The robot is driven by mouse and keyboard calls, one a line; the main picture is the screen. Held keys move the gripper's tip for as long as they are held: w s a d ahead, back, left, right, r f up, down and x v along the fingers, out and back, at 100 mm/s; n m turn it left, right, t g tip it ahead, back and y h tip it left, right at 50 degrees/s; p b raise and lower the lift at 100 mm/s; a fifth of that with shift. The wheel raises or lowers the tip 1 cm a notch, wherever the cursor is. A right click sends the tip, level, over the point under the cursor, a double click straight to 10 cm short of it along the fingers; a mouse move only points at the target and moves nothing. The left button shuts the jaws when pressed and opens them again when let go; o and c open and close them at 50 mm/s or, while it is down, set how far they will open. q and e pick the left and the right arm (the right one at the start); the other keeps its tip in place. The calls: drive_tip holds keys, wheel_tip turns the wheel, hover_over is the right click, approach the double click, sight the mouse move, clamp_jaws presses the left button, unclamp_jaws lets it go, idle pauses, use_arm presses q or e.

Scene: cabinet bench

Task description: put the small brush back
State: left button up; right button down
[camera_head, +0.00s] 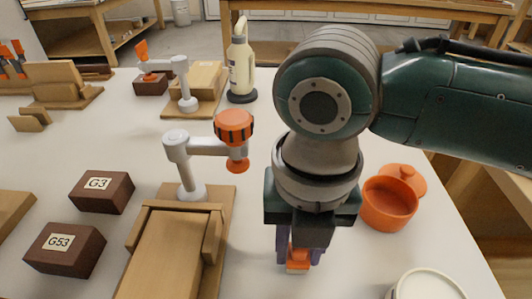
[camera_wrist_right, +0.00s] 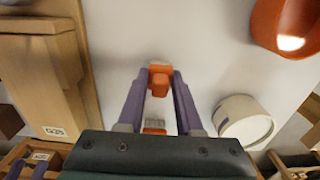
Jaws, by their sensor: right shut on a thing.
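My right gripper (camera_head: 297,258) reaches down over the white table top, right of the wooden stand. It is shut on a small orange thing, which I take for the small brush (camera_wrist_right: 158,79); it shows between the purple fingers in the right wrist view. A grey and orange piece (camera_wrist_right: 154,127) also shows between the fingers nearer the palm; I cannot tell whether it is part of the brush. In the head view the arm and fingers hide most of the brush. I cannot tell whether it touches the table. My left gripper is not in view.
A wooden stand (camera_head: 228,225) with a grey arm and orange knob (camera_head: 234,125) is left of the gripper. An orange bowl (camera_head: 388,204) and a white round container (camera_head: 427,284) are to the right. Brown boxes G3 (camera_head: 101,192) and G53 (camera_head: 64,250) lie left.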

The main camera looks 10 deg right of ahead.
drive_tip(key=shift+f, duration=0.15)
drive_tip(key=c, duration=0.6)
unclamp_jaws()
drive_tip(key=shift+r, duration=0.45)
wheel_tip(320, 180, up, 12)
drive_tip(key=f+p, duration=0.1)
drive_tip(key=p, duration=0.2)
drive_tip(key=s+a+f+m+t+y, duration=0.1)
drive_tip(key=s+a+m+y, duration=0.15)
drive_tip(key=m, duration=0.55)
drive_tip(key=s+a+f+m+t+y, duration=0.1)
drive_tip(key=s+f+m, duration=0.15)
drive_tip(key=m, duration=0.45)
drive_tip(key=s+d+m+h, duration=0.1)
drive_tip(key=s+d+m, duration=0.1)
drive_tip(key=d+m, duration=0.2)
drive_tip(key=s+d+m+t+h, duration=0.1)
drive_tip(key=s+d+m, duration=0.1)
drive_tip(key=d+m, duration=0.2)
drive_tip(key=s+d+f+m+h, duration=0.1)
drive_tip(key=s+d+m, duration=0.2)
drive_tip(key=d+m, duration=0.2)
drive_tip(key=shift+s+f+m+t, duration=0.1)
drive_tip(key=shift+m+t, duration=0.2)
drive_tip(key=shift+m, duration=1.2)
